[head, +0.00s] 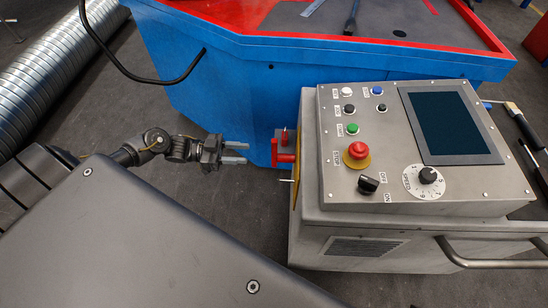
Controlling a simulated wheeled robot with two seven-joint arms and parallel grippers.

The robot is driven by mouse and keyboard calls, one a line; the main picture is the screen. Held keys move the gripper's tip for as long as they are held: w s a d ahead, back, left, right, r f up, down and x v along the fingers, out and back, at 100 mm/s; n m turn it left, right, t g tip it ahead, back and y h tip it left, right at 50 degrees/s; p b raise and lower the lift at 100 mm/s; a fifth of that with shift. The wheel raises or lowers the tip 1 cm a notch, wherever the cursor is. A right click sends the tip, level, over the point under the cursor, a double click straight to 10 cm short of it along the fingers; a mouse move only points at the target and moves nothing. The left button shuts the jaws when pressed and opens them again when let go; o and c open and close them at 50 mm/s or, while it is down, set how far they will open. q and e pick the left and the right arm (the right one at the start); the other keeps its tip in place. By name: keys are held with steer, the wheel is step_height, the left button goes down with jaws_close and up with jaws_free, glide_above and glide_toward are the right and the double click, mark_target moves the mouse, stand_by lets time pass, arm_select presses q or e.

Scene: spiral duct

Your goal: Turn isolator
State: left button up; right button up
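The isolator's red handle (284,157) sticks out from the left side of the grey control box (310,235), in front of a yellow plate (296,172). My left gripper (236,152) is just left of the handle, with its fingers pointing right towards it. A gap shows between the two fingers, so it is open and empty. It looks apart from the handle by a short space. My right gripper is not in the head view.
The box top has a red emergency stop (357,150), a black on/off switch (368,184), a dial (427,176) and a dark screen (450,122). A metal handrail (490,262) is at its front. A blue machine (220,85) stands behind, spiral duct (50,80) at far left.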

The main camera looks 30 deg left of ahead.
mark_target(275, 155)
arm_select(q)
steer(key=x, duration=1.1)
steer(key=shift+a, duration=0.1)
steer(key=shift+s, duration=0.1)
jaws_close()
steer(key=shift+f, duration=0.1)
